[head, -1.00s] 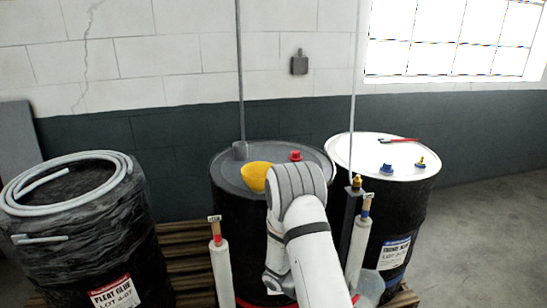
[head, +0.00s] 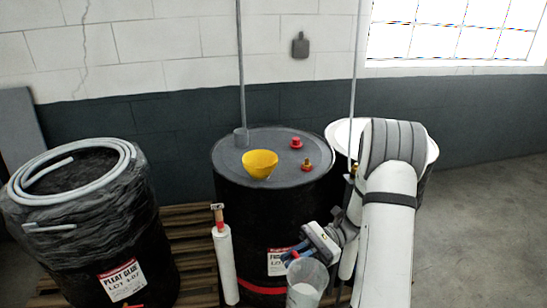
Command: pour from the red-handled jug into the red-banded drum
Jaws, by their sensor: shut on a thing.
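The red-banded drum (head: 262,205) stands upright in the middle, black with a grey lid and a red band low on its side. A yellow funnel (head: 260,165) sits on its lid. My gripper (head: 297,256) is in front of this drum, well below its lid, and is shut on the red-handled jug (head: 306,280). The jug is a clear, open-topped vessel, roughly upright, with pale contents visible inside. Its lower part is cut off by the frame's bottom edge. Only a little red of the handle shows between the fingers.
A red cap (head: 296,142) and a brass-and-red fitting (head: 307,165) are on the middle lid. A thin pole rises behind the funnel. A wrapped drum with a hose (head: 85,215) stands left. A white roll (head: 224,262) stands in front.

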